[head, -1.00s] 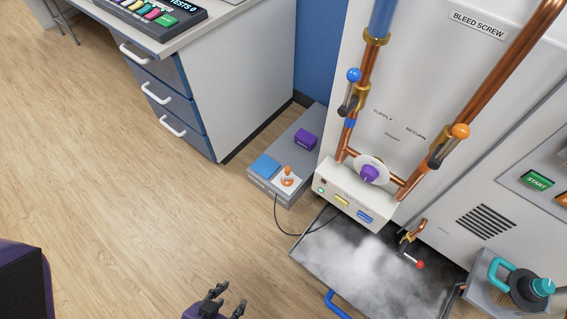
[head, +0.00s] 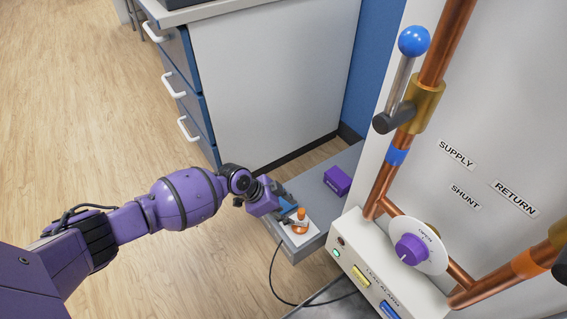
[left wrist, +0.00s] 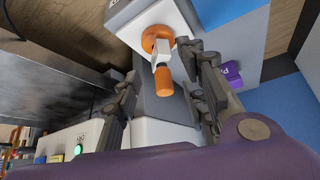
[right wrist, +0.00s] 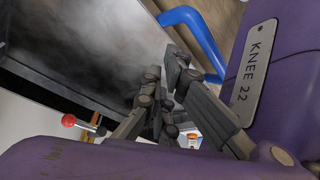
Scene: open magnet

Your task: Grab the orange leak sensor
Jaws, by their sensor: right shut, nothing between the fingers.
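The orange leak sensor (head: 300,227) stands on a white pad at the near end of a low grey plinth, beside the cabinet. My left gripper (head: 288,208) reaches it from the left. In the left wrist view the sensor (left wrist: 178,99) shows an orange disc, a white middle and an orange cylinder end. The open fingers of the left gripper (left wrist: 160,66) stand on either side of it in the picture. I cannot tell whether they touch it. My right gripper (right wrist: 164,84) is shut and empty near the grey smoky tray; it is outside the head view.
A purple block (head: 338,180) and a blue pad, partly hidden by my gripper, share the plinth (head: 330,213). The leak alarm box (head: 368,270) and copper pipes (head: 385,180) stand close on the right. A dark cable (head: 272,280) runs along the floor.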

